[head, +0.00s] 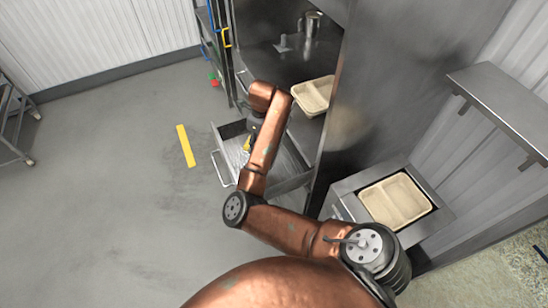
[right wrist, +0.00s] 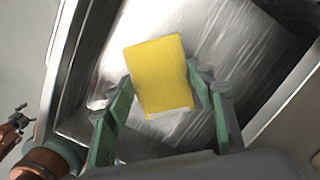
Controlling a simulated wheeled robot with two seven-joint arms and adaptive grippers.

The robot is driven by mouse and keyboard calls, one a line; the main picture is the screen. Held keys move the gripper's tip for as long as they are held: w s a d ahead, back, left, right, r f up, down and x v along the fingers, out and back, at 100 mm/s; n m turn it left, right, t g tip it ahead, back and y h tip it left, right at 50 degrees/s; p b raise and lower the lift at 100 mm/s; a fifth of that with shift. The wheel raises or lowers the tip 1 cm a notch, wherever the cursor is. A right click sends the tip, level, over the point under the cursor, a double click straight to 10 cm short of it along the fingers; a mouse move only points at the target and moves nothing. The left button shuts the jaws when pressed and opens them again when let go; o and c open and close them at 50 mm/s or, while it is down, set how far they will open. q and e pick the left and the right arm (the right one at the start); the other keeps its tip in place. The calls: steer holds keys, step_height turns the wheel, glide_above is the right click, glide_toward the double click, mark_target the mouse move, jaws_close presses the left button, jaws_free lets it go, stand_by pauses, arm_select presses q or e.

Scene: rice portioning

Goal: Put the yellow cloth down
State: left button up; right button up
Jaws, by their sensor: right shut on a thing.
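The yellow cloth (right wrist: 162,75) is a flat folded rectangle with a pale strip along its near edge. My right gripper (right wrist: 163,93) has its green-sided fingers on either side of the cloth and is shut on it. The cloth is over the open metal drawer (right wrist: 222,100). I cannot tell if it touches the drawer floor. In the head view, a small part of the cloth (head: 247,143) shows by my wrist, inside the outline of the pulled-out drawer (head: 292,162). My arm hides most of the gripper there. My left gripper is not seen clearly in either view.
A beige two-compartment tray (head: 314,95) sits on the metal counter above the drawer. Another beige tray (head: 394,201) is set in a metal stand at the right. A wall shelf (head: 503,105) juts out at the right. The floor left of the drawer is open, with a yellow stripe (head: 186,145).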

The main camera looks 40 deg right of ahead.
step_height(320, 180, down, 6)
steer(key=b, duration=0.2)
steer(key=shift+f+b, duration=0.15)
steer(key=shift+b, duration=0.2)
step_height(320, 180, down, 4)
steer(key=shift+f+b, duration=0.1)
steer(key=shift+b, duration=0.45)
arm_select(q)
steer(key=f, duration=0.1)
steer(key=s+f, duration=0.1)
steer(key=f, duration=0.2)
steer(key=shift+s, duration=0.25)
arm_select(e)
steer(key=shift+r, duration=0.2)
steer(key=shift+f, duration=0.1)
steer(key=o, duration=0.6)
steer(key=shift+f, duration=0.1)
steer(key=o, duration=0.4)
